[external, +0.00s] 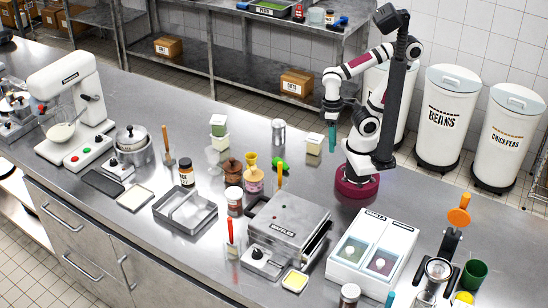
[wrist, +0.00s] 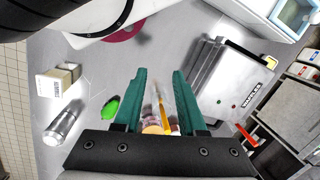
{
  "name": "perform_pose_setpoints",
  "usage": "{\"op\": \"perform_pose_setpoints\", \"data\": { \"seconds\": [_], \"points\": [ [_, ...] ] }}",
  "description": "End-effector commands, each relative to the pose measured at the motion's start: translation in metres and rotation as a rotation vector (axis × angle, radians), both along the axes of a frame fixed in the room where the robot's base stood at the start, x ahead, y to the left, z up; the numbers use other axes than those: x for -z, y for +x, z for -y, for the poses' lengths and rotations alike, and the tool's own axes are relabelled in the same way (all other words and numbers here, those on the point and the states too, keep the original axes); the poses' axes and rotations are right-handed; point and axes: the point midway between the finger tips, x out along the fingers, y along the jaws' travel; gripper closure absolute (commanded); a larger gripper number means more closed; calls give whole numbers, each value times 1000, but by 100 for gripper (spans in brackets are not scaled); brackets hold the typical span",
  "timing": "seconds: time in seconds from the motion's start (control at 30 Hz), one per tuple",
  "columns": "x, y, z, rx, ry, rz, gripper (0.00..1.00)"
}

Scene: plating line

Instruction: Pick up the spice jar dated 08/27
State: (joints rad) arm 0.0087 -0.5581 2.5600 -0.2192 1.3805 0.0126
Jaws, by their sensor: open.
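Several small jars stand on the steel counter in the external view. One jar (external: 186,173) has a dark lid and an orange-brown body with a pale label. A second jar (external: 234,201) has reddish-brown contents and stands left of the waffle maker. No date is readable, so I cannot tell which is 08/27. My gripper (external: 332,136) has teal fingers, hanging above the counter away from these jars. In the wrist view my gripper (wrist: 155,82) is open with empty space between the fingertips.
The waffle maker (external: 288,222) and a grey tray (external: 174,219) stand near the jars. A white bin unit (external: 340,270) is at right.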

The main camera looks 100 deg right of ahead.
Motion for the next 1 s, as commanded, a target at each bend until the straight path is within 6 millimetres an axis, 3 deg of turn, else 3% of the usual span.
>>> {"op": "perform_pose_setpoints", "data": {
  "seconds": [0.3, 0.6, 0.87, 0.97, 1.0],
  "points": [
    [0, 0, 0, 0, 0, 0, 58],
    [0, 0, 0, 0, 0, 0, 5],
    [0, 1, 1, 3, -4, -2, 5],
    [-2, 19, 17, 52, -95, -43, 5],
    [-4, 36, 32, 97, -179, -69, 5]
  ]
}}
